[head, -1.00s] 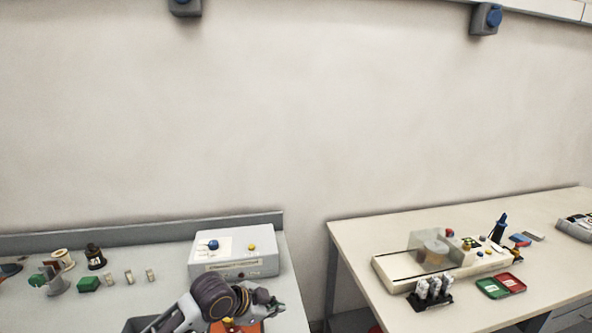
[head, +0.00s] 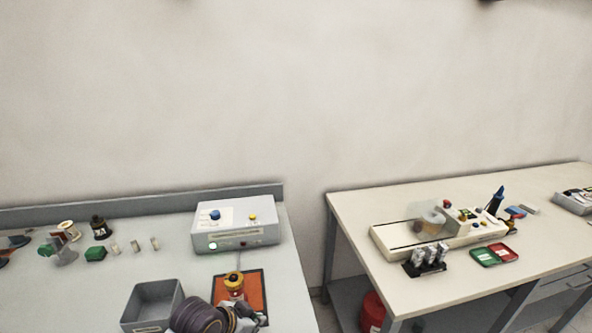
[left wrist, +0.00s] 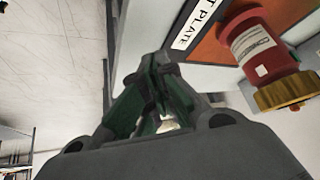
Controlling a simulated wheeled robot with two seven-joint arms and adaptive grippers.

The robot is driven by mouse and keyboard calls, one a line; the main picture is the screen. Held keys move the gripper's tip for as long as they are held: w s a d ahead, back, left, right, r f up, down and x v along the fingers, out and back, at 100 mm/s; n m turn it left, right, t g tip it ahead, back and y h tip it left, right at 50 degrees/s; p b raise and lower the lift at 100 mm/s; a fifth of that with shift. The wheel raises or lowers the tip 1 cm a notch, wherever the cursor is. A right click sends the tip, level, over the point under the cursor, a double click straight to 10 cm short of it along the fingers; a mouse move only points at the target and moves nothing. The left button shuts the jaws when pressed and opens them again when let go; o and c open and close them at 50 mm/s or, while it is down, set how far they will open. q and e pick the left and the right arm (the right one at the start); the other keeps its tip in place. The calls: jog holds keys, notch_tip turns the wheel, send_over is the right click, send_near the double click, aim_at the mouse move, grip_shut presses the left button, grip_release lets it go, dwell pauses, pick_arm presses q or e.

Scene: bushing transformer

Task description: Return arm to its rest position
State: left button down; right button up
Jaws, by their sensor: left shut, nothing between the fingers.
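My left arm comes in at the bottom of the head view. Its gripper (head: 256,322) is partly cut off by the lower edge, just in front of the orange plate (head: 255,291). In the left wrist view the gripper's fingers (left wrist: 160,75) are together and empty. A part with a red body and gold-coloured cap (left wrist: 265,50) stands on the plate, apart from the fingers; it also shows in the head view (head: 234,284). My right gripper is in neither view.
A white box (head: 236,236) with a blue knob, a yellow button and a lit green lamp stands behind the plate. A grey bin (head: 152,302) stands to the left. A second table (head: 350,215) with a machine is on the right, past a gap.

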pick_arm(q)
jog(key=s+a+f+n+g+y, duration=0.1)
jog(key=s+a+f+n+y, duration=0.15)
jog(key=s+a, duration=0.35)
jog(key=s+a+f+n+g+y, duration=0.1)
jog(key=s+a+f+n, duration=0.1)
jog(key=s+a+n, duration=0.35)
jog(key=s+f+m+g, duration=0.1)
jog(key=s+f, duration=0.1)
jog(key=f, duration=1.5)
jog(key=s+f+m, duration=0.1)
jog(key=s+f, duration=0.1)
jog(key=f, duration=1.4)
jog(key=s+a+f, duration=0.2)
jog(key=s+f, duration=0.8)
jog(key=s, duration=0.1)
jog(key=s+a+f+g, duration=0.1)
jog(key=s+a+f, duration=0.1)
jog(key=s+f, duration=0.8)
jog(key=shift+s+g, duration=0.3)
jog(key=shift+s, duration=0.2)
jog(key=shift+a+f+y, duration=0.1)
jog(key=shift+y, duration=0.15)
